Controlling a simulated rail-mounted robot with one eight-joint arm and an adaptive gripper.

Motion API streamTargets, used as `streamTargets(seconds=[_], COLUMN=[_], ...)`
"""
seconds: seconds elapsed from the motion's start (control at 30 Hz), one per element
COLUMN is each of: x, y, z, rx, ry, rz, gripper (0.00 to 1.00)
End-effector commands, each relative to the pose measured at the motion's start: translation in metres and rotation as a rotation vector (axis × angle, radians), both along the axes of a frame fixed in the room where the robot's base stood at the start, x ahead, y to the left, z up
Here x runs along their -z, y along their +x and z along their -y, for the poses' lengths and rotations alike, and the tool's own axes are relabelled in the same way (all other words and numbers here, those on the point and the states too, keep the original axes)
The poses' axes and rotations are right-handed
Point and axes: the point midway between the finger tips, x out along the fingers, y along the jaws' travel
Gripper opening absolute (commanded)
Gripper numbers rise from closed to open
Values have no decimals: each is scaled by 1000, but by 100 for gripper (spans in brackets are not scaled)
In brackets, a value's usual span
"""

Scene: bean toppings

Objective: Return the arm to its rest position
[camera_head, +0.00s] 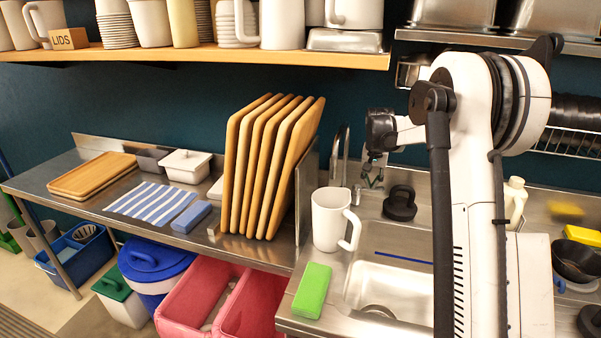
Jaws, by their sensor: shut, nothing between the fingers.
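My white and black arm rises at the right of the head view, in front of the sink. My gripper (375,178) points down from the arm's folded end, above the sink's back edge near the tap. It is small here; its fingers are together with nothing seen between them. It hangs above and behind a white pitcher (331,222), to the left of a black round lid (399,204). It appears apart from both.
Upright wooden boards (265,170) stand left of the sink (392,290). A green sponge (312,290) lies at the sink's front left edge. A shelf (200,57) with cups and jugs runs overhead. Bins (155,262) stand below the left counter. Black bowls (577,260) sit at the far right.

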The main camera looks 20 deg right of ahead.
Motion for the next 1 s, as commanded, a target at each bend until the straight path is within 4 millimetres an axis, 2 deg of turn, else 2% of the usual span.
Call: streamTargets(seconds=[0.17,0.37,0.7,1.0], x=[-9,-48,-109,-139], y=[-5,-32,-101,-173], z=[-8,-40,-102,-152], rx=[-12,-62,-169,-260], ry=[-2,-14,-39,-60], rz=[7,44,124,195], gripper=[0,0,0,0])
